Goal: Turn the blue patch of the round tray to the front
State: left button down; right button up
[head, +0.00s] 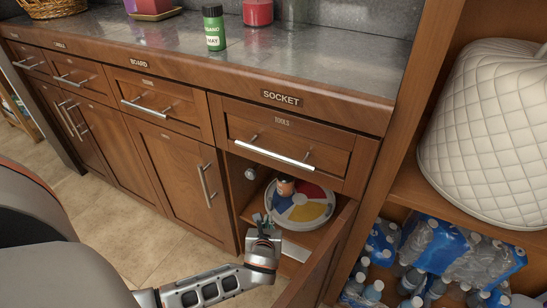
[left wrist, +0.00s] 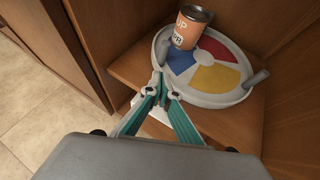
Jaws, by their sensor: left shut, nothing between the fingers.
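The round tray (head: 309,227) is light grey with coloured patches and lies in the open cabinet under the TOOLS drawer. In the left wrist view the tray (left wrist: 238,98) shows its blue patch (left wrist: 181,61) on the left, with yellow and red patches to its right. An orange can (left wrist: 190,29) stands on the tray beside the blue patch; it also shows in the head view (head: 286,187). My left gripper (head: 263,221) is shut and empty at the tray's near-left rim; its fingertips (left wrist: 165,90) are close to a grey peg there. Contact is unclear. My right gripper is out of view.
The cabinet's open door (head: 325,262) stands to the right of my gripper. The drawer with its handle (head: 267,154) is above the tray. Shelves with water bottles (head: 440,258) are on the right. The floor (head: 135,240) to the left is clear.

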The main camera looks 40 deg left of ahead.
aim_at(270, 204)
pick_arm(q)
jog(key=x, duration=0.2)
jog(key=b+x, duration=0.1)
jog(key=x, duration=0.1)
jog(key=shift+w+a+r, duration=0.1)
jog(key=shift+a+r, duration=0.05)
jog(key=shift+r, duration=0.25)
jog(key=shift+w+a+r, duration=0.3)
jog(key=shift+w+a, duration=0.05)
jog(key=shift+w, duration=0.2)
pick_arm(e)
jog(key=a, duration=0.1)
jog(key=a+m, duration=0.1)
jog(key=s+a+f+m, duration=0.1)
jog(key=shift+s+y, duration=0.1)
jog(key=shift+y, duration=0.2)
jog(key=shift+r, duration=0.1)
